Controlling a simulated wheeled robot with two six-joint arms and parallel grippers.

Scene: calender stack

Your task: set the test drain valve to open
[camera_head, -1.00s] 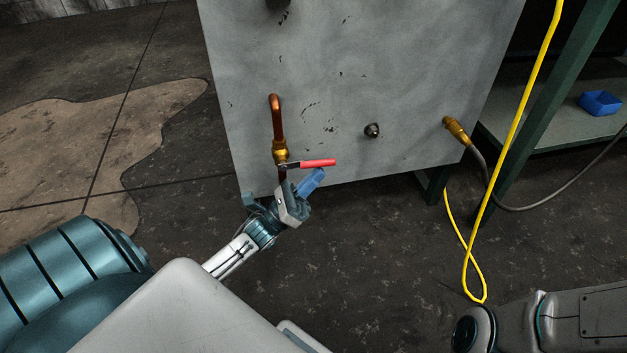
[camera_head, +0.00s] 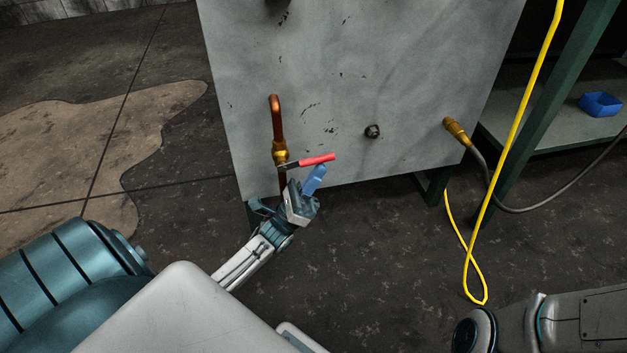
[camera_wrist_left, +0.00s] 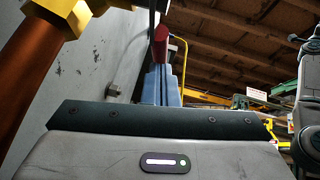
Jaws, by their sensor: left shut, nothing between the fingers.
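The test drain valve is a brass body (camera_head: 280,154) on a copper pipe (camera_head: 277,118) in front of the grey panel. Its red-sleeved lever (camera_head: 318,160) points right and tilts slightly upward. My left gripper (camera_head: 319,170) is shut and empty, with its blue fingertips just below the lever's red end. In the left wrist view, the fingers (camera_wrist_left: 160,84) point up at the red lever end (camera_wrist_left: 161,42). They look to be touching it or very close. The brass body (camera_wrist_left: 68,14) is at the upper left there. My right gripper is not in view.
The grey panel (camera_head: 360,80) stands behind the valve, with a dark bolt (camera_head: 373,131) and a brass hose fitting (camera_head: 456,130) to the right. A yellow cable (camera_head: 515,125) hangs at right. Open floor (camera_head: 370,240) lies below the panel.

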